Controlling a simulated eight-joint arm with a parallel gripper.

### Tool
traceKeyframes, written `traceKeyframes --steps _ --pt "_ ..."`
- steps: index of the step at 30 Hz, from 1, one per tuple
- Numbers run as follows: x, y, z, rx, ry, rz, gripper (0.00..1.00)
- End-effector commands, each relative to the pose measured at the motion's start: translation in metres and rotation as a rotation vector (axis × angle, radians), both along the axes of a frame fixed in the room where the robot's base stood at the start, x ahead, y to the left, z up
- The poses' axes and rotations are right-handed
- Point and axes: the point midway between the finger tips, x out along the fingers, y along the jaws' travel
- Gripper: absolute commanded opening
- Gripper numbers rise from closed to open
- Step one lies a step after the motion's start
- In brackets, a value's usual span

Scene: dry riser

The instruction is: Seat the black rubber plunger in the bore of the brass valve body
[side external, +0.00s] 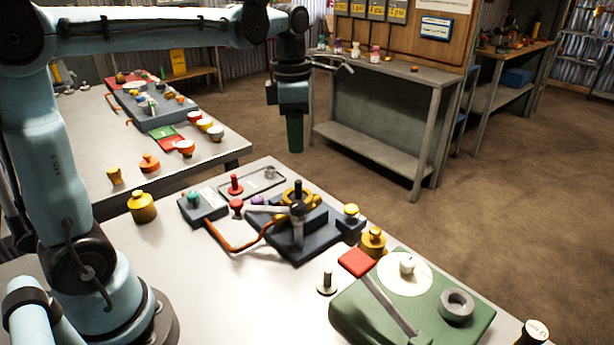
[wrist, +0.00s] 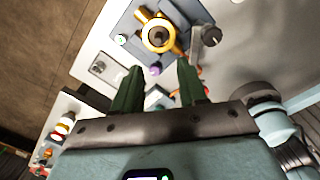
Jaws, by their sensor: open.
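The brass valve body (side external: 309,197) sits on a dark fixture block on the near bench. A dark upright post (side external: 298,186), which looks like the black rubber plunger, rises from the middle of the brass. I cannot tell how deep it sits. In the wrist view the brass body (wrist: 147,17) shows from above at top centre, with a round piece (wrist: 157,36) in its middle. My gripper (side external: 295,150) hangs high, behind and above the fixture in the side view. Its green fingers (wrist: 158,74) are apart with nothing between them, and point toward the fixture.
A red knob (side external: 236,184), a brass weight (side external: 373,241) and a green scale (side external: 360,318) surround the fixture. The air around my gripper is free.

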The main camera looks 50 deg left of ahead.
Motion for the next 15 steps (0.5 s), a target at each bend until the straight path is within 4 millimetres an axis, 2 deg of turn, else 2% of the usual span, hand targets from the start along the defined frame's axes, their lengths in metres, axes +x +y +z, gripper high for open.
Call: traceKeyframes --steps 8,15 --pt "-0.031 -0.017 -0.008 0.099 -0.152 -0.703 0.42" --pt "-0.057 -0.029 -0.023 0.282 -0.253 -1.338 0.42"
